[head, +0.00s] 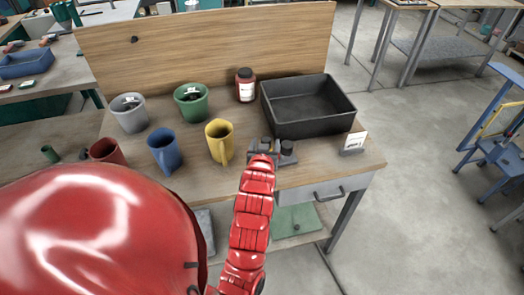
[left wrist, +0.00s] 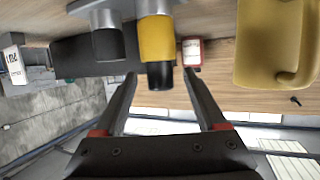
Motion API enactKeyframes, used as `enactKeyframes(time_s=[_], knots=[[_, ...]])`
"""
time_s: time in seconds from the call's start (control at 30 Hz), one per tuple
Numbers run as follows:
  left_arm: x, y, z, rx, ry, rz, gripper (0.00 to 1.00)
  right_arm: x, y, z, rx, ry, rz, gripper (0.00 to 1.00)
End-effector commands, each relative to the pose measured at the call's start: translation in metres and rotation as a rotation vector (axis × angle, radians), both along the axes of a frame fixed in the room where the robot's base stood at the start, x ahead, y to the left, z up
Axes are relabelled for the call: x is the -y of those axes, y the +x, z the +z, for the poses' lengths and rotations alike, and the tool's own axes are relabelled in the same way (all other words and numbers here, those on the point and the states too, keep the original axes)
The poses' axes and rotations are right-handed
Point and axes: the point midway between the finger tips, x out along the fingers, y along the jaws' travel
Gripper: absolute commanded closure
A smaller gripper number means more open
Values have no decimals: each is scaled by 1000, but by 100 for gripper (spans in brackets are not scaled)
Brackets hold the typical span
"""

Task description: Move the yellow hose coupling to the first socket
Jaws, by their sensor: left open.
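The yellow hose coupling (left wrist: 157,40) shows in the left wrist view as a yellow cylinder with a black end, on a grey mount. My left gripper (left wrist: 160,74) is open, its two fingers on either side of the coupling's black end; I cannot tell whether they touch it. A grey socket with a dark end (left wrist: 107,42) stands beside the coupling. In the head view my left gripper (head: 262,159) is at the table's front, over the grey fittings; a dark cylindrical fitting (head: 288,148) shows just right of it. The yellow coupling is hidden there. My right gripper is out of view.
A yellow mug (head: 219,142) stands close left of the gripper, with a blue mug (head: 166,151) beyond.

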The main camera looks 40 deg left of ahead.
Motion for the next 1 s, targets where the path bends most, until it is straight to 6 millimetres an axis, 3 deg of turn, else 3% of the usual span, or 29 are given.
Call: enactKeyframes(time_s=[0.07,0.1,0.2,0.6,0.8,1.0], knots=[[9,-13,3,2,1,-4,26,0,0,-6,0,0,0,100],[12,-18,16,-1,-2,-3,26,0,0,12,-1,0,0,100],[18,-29,21,-6,-3,-2,26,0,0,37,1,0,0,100],[49,-82,42,-5,-2,-4,26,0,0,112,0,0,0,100],[60,-101,47,0,-2,-2,26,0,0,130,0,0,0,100],[63,-108,45,-2,-1,0,26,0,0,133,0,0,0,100]])
